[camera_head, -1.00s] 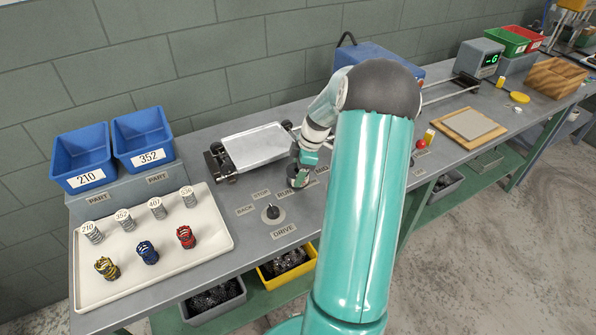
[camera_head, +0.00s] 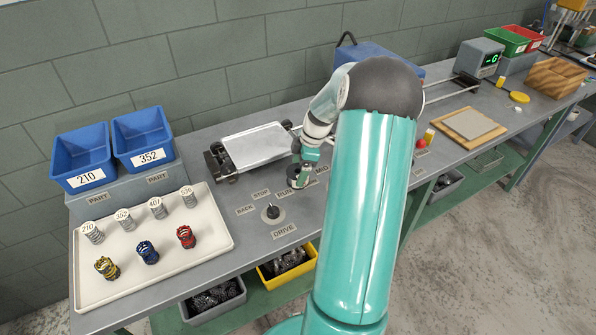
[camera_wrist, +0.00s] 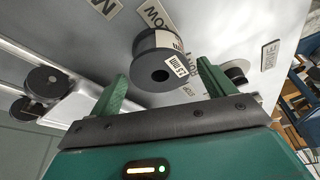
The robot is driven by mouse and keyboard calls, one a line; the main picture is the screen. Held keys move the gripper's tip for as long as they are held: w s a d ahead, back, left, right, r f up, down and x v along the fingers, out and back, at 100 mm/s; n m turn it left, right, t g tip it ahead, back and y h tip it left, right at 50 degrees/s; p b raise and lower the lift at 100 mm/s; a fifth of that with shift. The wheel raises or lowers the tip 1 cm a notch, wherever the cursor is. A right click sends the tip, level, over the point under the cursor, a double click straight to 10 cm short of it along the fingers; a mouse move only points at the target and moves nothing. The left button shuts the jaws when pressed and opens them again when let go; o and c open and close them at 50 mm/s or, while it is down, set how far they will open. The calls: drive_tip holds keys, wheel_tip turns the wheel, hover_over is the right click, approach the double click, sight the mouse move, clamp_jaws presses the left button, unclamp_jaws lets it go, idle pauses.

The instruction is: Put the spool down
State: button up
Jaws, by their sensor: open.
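The spool (camera_wrist: 158,58) is a dark, flanged cylinder with a white label on its near face. In the wrist view it lies between my two green fingers, with its holed end towards me. My gripper (camera_wrist: 162,72) is open, with visible space beside the spool on both sides. In the head view the spool (camera_head: 297,179) is a small dark shape at the bench labels, partly hidden by my gripper (camera_head: 304,168). It appears to stand upright on the grey bench (camera_head: 232,230).
A DRIVE knob (camera_head: 272,212) stands just left of the spool, with label plates around it. A silver plate on a carriage (camera_head: 256,147) is behind. A white tray (camera_head: 215,240) with several springs and coloured pieces is at left. Blue bins (camera_head: 143,140) stand behind the tray.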

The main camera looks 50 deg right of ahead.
drive_tip(key=v, duration=1)
drive_tip(key=shift+r, duration=0.2)
drive_tip(key=a+r+m+h, duration=0.15)
drive_tip(key=a+r, duration=0.35)
drive_tip(key=a, duration=0.6)
drive_tip(key=a+r+m+h, duration=0.1)
drive_tip(key=a+r+m, duration=0.2)
drive_tip(key=a+r, duration=0.55)
drive_tip(key=s+a+m+t, duration=0.1)
drive_tip(key=s+a+m, duration=0.1)
drive_tip(key=s+a, duration=0.4)
drive_tip(key=s+a+m+t, duration=0.2)
drive_tip(key=s+a, duration=0.4)
drive_tip(key=a, duration=0.7)
drive_tip(key=shift+s+a+f+m, duration=0.4)
drive_tip(key=shift+f+m, duration=0.1)
drive_tip(key=shift+m, duration=0.25)
drive_tip(key=shift+o, duration=0.5)
